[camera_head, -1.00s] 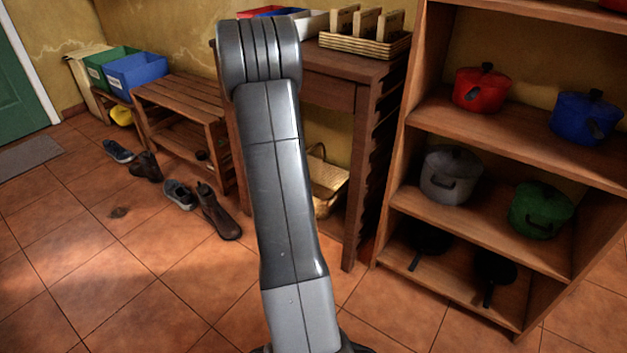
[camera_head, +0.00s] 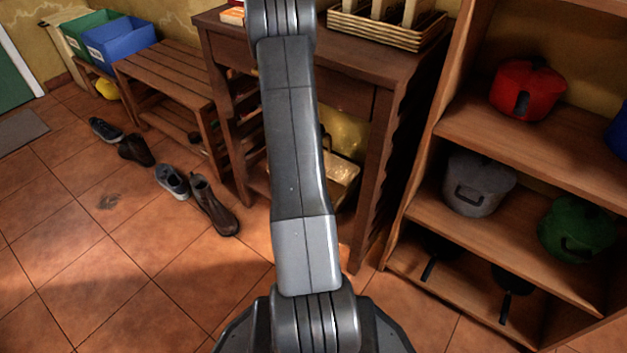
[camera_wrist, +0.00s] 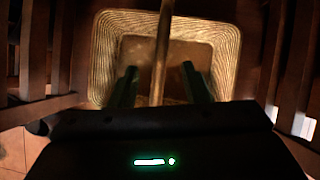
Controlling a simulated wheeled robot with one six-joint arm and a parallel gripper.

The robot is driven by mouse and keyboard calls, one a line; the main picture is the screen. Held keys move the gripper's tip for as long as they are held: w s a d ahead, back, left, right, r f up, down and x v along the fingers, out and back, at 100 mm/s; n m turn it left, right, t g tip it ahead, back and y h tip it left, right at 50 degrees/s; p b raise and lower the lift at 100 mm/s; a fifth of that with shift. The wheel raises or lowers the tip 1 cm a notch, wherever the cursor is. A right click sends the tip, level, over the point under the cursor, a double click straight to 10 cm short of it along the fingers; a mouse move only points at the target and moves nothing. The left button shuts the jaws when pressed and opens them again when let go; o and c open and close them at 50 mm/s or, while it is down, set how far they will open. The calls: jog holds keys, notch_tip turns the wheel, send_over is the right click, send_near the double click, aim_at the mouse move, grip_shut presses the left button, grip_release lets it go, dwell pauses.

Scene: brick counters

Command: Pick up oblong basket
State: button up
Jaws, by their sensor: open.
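A rectangular wicker basket (camera_wrist: 220,35) with a thin upright handle (camera_wrist: 162,45) fills the upper middle of the wrist view. Its inside looks empty. My gripper (camera_wrist: 160,84) is open, its two dark fingers reaching over the basket. The handle runs between them as seen, with a gap on each side; I cannot tell how deep it sits between the fingers. In the head view the basket (camera_head: 345,172) stands on the low shelf of the wooden table, partly hidden behind my arm. My gripper is hidden in the head view.
The wooden table (camera_head: 350,58) closes the basket in with legs and slatted sides. A wicker tray (camera_head: 385,38) with wooden pieces is on top. A shelf unit with pots (camera_head: 478,182) stands right. A slatted bench (camera_head: 165,72) and shoes (camera_head: 212,205) are left.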

jog(key=b+x, duration=0.1)
jog(key=x, duration=0.4)
jog(key=shift+b, duration=0.4)
jog(key=shift+a+f, duration=0.1)
jog(key=shift+f, duration=0.2)
grip_shut()
dwell(1.4)
